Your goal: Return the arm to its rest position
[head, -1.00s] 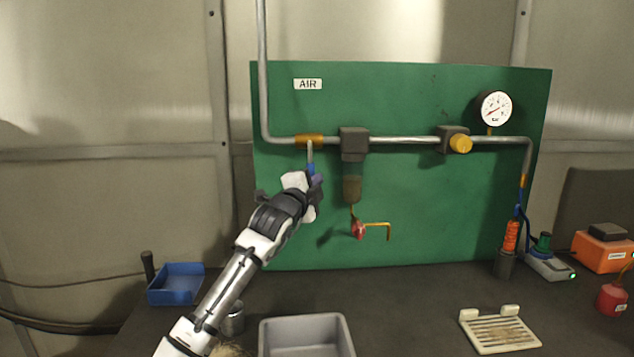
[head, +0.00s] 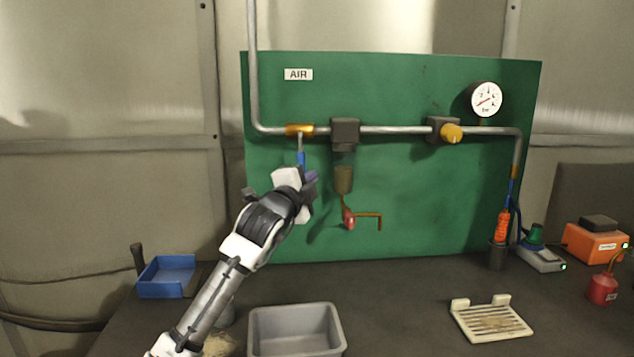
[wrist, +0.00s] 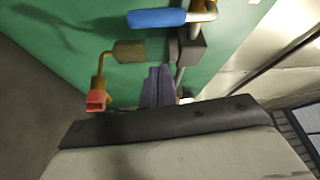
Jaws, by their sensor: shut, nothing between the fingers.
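My gripper (head: 313,177) is in front of the left part of the green panel (head: 430,200), just below the blue-handled valve lever (head: 301,158). Its dark purple fingers (wrist: 158,86) are together in the wrist view, with nothing seen between them. The blue handle also shows in the wrist view (wrist: 157,18), above the fingertips and apart from them in the picture. The lever hangs down from the brass fitting (head: 300,130) on the pipe. My arm reaches up from the lower left over the bench.
The filter bowl (head: 343,179) and red drain tap (head: 349,219) are close right of my gripper. A blue bin (head: 168,277), a grey tray (head: 293,309) and a slatted cream rack (head: 490,318) are on the dark bench. Bench between tray and rack is clear.

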